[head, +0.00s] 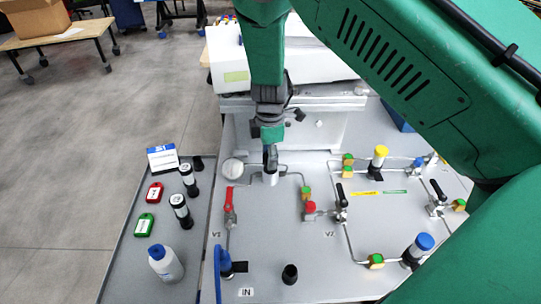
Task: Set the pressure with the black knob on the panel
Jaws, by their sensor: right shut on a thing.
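The panel (290,235) is a light grey board with pipes and valves. My right gripper (270,150) reaches down from above at the panel's back left, its dark fingers closed around the black knob. The fingers hide most of the knob, so its turn angle cannot be told. A silver fitting (270,178) shows just below the fingers. A round pale gauge (232,168) is left of it; its reading is too small to tell. My left gripper is not in view.
A red-handled valve (229,200) stands in front of the gauge. Yellow-topped (379,155) and blue-topped (422,244) parts stand right. A black cylinder (289,274) is at the front. A grey side tray (150,275) holds a white bottle (164,263), black vials and tags.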

